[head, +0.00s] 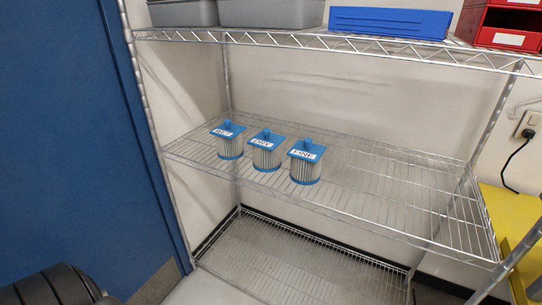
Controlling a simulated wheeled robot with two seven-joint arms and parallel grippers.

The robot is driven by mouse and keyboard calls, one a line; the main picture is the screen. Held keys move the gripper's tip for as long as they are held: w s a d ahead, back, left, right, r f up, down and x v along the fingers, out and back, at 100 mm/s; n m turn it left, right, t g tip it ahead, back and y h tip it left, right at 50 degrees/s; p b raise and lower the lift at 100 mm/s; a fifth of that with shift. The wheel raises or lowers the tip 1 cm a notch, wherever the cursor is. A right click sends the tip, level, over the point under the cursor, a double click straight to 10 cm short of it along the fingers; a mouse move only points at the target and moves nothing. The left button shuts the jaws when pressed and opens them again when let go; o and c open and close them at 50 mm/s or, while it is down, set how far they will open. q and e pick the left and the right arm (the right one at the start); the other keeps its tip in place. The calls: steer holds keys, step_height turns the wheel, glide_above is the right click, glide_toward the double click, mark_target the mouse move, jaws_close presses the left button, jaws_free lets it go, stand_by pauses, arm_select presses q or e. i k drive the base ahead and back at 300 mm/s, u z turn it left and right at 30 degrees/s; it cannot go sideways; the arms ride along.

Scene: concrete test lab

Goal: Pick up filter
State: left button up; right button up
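Three filters stand upright in a row on the middle wire shelf (400,198), left of its centre. The left filter (230,147) has a label that seems to read WET. The middle filter (266,157) seems to read DRY. The right filter (304,169) seems to read FINE and is nearest the front. They stand close together with small gaps. Neither of my grippers is in view.
Grey bins (270,13), a blue bin (390,22) and red bins (502,24) sit on the upper shelf. The middle shelf is clear to the right of the filters. The lower shelf (300,265) is empty. A blue door (75,120) is at left, a yellow object (512,225) at right.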

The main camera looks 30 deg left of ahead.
mark_target(306, 159)
steer(key=u, duration=0.8)
steer(key=k, duration=0.6)
steer(key=z, duration=0.9)
steer(key=i, duration=1.4)
steer(key=u, duration=0.3)
